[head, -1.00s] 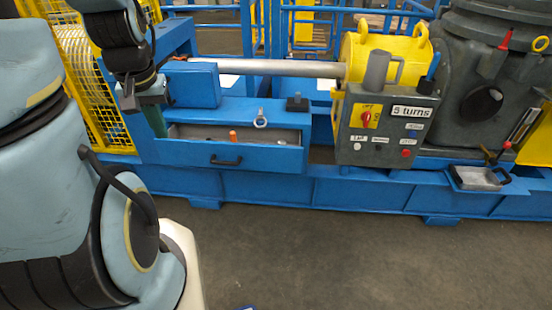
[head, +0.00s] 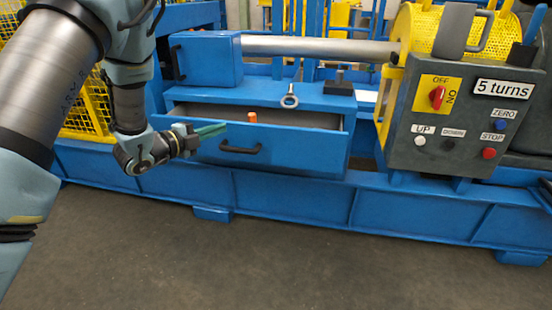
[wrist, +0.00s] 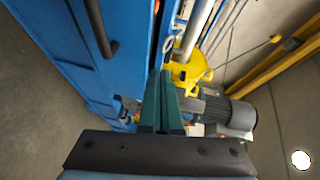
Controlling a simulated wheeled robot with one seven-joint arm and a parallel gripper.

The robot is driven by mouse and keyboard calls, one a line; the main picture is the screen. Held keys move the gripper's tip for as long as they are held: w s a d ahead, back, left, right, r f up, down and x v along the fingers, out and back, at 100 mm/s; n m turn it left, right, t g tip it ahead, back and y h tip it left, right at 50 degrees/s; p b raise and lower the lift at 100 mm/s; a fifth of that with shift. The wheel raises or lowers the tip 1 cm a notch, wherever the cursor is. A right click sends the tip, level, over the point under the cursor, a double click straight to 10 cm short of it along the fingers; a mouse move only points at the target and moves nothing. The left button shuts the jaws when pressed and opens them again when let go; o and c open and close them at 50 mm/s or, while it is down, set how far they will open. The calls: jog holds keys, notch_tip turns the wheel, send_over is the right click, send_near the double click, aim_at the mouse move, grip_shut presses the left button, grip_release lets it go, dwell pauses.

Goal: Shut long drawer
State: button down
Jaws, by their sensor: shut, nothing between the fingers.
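The long blue drawer (head: 290,152) stands open in the head view, pulled out toward me from the blue machine frame. Its black handle (head: 239,150) is at the left of its front. An orange-topped item (head: 252,117) shows inside. My gripper (head: 222,129) is shut and empty, its green fingers pointing right, in front of the drawer's left part near the handle. I cannot tell whether it touches the drawer. In the wrist view my gripper (wrist: 163,82) points along a blue front, with a dark handle (wrist: 101,30) to its left.
Above the drawer are an eye bolt (head: 289,99), a black block (head: 338,82) and a smaller blue box (head: 206,57). A grey control panel (head: 455,115) stands to the right. The floor (head: 290,250) in front is clear.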

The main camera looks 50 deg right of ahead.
jog(key=s+d+f+m+g+b, duration=0.25)
jog(key=s+f+m+g, duration=0.2)
jog(key=s, duration=0.25)
jog(key=h, duration=0.1)
send_near(288, 130)
jog(key=s+d, duration=0.2)
jog(key=s, duration=0.1)
jog(key=d, duration=0.1)
jog(key=w+d, duration=0.1)
jog(key=shift+w+d+g+b, duration=0.2)
jog(key=shift+d+g+b, duration=0.15)
jog(key=shift+d, duration=0.05)
jog(key=shift+w+d, duration=0.3)
jog(key=shift+d, duration=0.2)
jog(key=shift+d, duration=0.1)
